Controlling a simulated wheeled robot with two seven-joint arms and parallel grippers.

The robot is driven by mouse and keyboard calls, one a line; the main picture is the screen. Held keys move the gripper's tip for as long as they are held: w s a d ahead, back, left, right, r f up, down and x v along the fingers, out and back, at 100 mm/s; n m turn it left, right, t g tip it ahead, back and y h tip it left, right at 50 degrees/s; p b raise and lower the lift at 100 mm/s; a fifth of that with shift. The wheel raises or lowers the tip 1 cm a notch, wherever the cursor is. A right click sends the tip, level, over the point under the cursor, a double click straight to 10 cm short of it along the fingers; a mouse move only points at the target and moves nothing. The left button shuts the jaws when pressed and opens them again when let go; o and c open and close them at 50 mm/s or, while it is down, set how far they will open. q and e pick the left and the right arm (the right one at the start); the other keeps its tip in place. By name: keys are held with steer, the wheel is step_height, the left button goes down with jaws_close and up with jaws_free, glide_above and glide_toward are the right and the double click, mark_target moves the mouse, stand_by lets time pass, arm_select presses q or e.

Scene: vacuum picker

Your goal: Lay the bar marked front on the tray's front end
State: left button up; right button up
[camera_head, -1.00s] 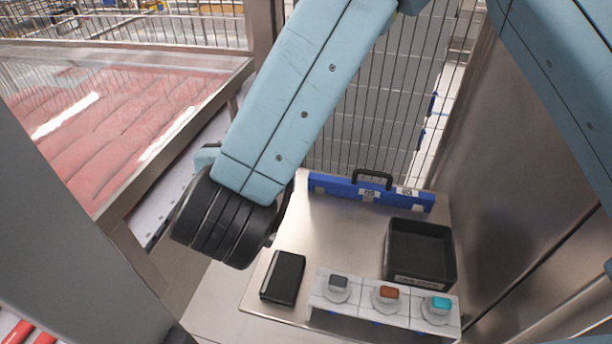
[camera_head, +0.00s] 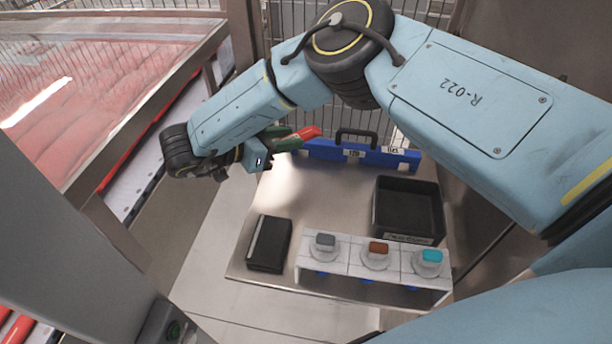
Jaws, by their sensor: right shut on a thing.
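My right gripper (camera_head: 268,149) is at the far left of the metal table, pointing right. It is shut on a green and red piece (camera_head: 308,133), whose red end reaches over the left end of the blue bar. I cannot tell which part is the bar marked front, or whether the red end touches the blue bar. My left gripper is out of view.
On the metal table (camera_head: 325,205) are a black open box (camera_head: 408,235), a dark flat case (camera_head: 268,245) and a white panel (camera_head: 340,262) with grey, red and cyan buttons. A wire fence stands behind. A frame with pink slabs (camera_head: 95,90) is at left. The middle is clear.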

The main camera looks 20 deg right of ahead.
steer(key=b, duration=0.1)
glide_above(288, 180)
step_height(288, 180, down, 6)
steer(key=shift+f, duration=0.2)
step_height(288, 180, down, 3)
steer(key=shift+r+b, duration=0.2)
steer(key=shift+b, duration=0.35)
steer(key=shift+f, duration=0.35)
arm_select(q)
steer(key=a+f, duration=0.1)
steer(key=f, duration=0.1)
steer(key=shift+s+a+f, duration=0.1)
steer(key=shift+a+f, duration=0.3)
arm_select(e)
steer(key=shift+f, duration=0.1)
steer(key=o, duration=0.9)
steer(key=shift+c, duration=0.2)
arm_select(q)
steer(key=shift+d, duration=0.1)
arm_select(e)
steer(key=shift+o, duration=0.5)
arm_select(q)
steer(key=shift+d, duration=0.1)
